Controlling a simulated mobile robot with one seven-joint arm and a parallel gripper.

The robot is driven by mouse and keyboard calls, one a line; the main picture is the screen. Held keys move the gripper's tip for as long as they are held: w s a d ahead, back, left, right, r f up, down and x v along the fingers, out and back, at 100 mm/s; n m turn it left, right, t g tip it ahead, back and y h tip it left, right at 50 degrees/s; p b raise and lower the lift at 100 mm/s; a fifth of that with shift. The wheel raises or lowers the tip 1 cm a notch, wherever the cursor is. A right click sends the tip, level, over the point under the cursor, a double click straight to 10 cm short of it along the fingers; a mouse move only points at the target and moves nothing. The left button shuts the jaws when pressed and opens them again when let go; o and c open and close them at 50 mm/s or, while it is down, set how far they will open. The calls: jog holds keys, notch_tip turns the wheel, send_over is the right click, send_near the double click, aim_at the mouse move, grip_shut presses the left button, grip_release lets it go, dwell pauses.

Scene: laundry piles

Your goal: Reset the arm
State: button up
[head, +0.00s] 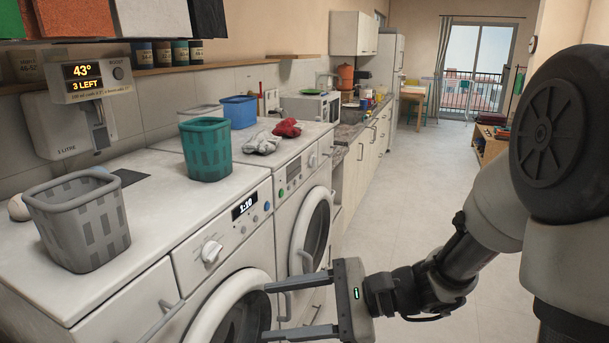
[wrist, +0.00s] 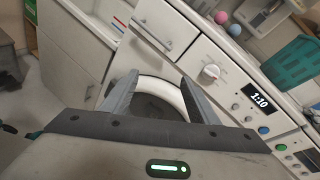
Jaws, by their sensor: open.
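My gripper (head: 275,310) is open and empty in the head view, held in front of the washing machines at the height of their doors. Its two fingers point left toward the near washing machine (head: 232,232). In the wrist view my gripper (wrist: 155,95) shows its two fingers spread apart, with the round door (wrist: 160,93) of the machine behind them. Nothing is between the fingers. My arm comes in from the right side of the head view.
On the machine tops stand a grey basket (head: 80,222), a teal basket (head: 206,150) and a blue bin (head: 239,111). A grey-white cloth pile (head: 262,143) and a red one (head: 288,128) lie farther back. The floor (head: 440,205) is clear toward the glass door.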

jog(key=s+d+n+g+h, duration=0.2)
jog(key=s+d+n+h, duration=0.1)
jog(key=s+n+h, duration=0.3)
jog(key=s+d+r+n+t+h, duration=0.1)
jog(key=s+d+n+t+h, duration=0.4)
jog(key=d, duration=0.6)
jog(key=w+d+r+n+t+h+p, duration=0.1)
jog(key=d+r+n+h+p, duration=0.2)
jog(key=r+p, duration=0.9)
notch_tip(320, 180, up, 5)
jog(key=shift+d+r+h, duration=0.2)
jog(key=shift+d+h, duration=0.1)
jog(key=shift+d, duration=0.05)
